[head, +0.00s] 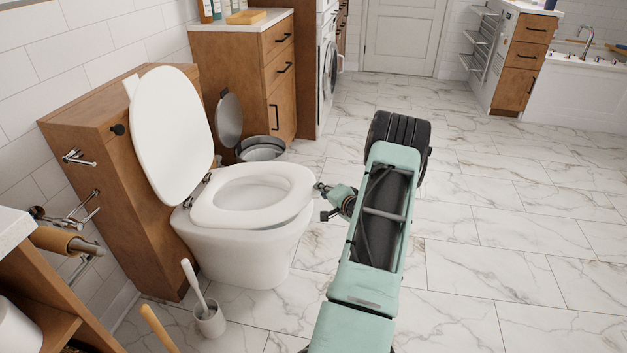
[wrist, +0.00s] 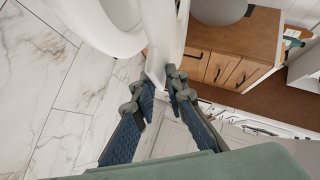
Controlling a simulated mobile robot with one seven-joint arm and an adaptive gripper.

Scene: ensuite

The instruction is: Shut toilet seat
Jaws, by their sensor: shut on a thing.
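The white toilet (head: 245,240) stands at the left in the head view. Its oval lid (head: 170,135) is up, leaning back towards the wooden cabinet behind it. The ring seat (head: 215,210) is low over the bowl, close to level; I cannot tell whether it touches the rim. My gripper (head: 321,190) is at the seat's front right edge, partly hidden by my arm. In the wrist view, my gripper (wrist: 160,84) has its fingers closed on the edge of the white seat (wrist: 161,45). A rounded white part of the toilet (wrist: 105,25) is beside it.
A pedal bin (head: 261,148) with its lid up stands behind the toilet, near a wooden cabinet (head: 235,85). A toilet brush holder (head: 209,320) is on the floor in front. Marble floor (head: 500,230) is clear to the right.

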